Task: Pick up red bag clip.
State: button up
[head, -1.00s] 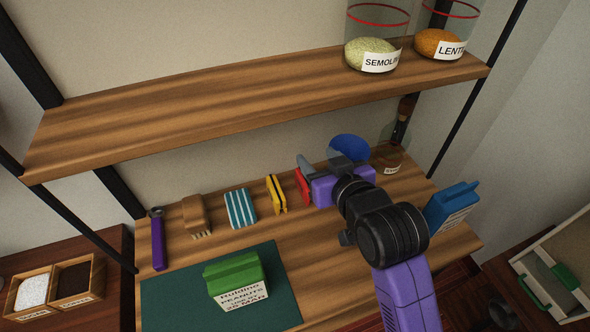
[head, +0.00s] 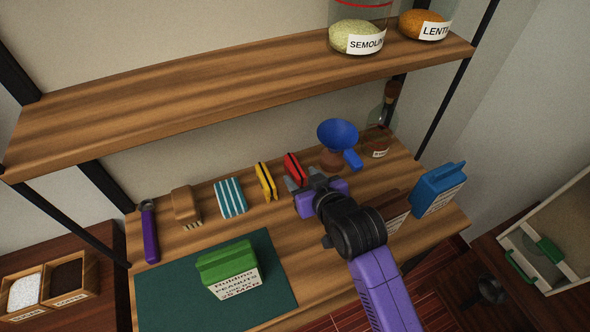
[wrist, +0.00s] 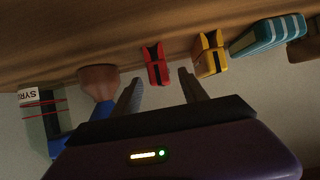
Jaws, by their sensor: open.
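The red bag clip (head: 294,168) stands on the lower wooden shelf (head: 215,235), to the right of a yellow clip (head: 266,182). It has a dark stripe, and it also shows in the wrist view (wrist: 156,66), between and beyond my two fingertips. My gripper (head: 302,179) is open and empty, in front of the red clip and apart from it. In the wrist view my gripper (wrist: 160,82) has one finger on each side of the clip's line, with the yellow clip just outside the right finger.
A blue funnel (head: 338,132) and a bottle (head: 380,138) stand right of the clip. A green packet (head: 227,262) stands on a dark green mat (head: 160,305). A blue carton (head: 438,188) stands right of my arm. The upper shelf (head: 200,100) overhangs behind.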

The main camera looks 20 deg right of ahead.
aim_at(295, 171)
jog(key=x, duration=0.5)
jog(key=shift+w+f, duration=0.1)
jog(key=shift+w, duration=0.05)
grip_shut()
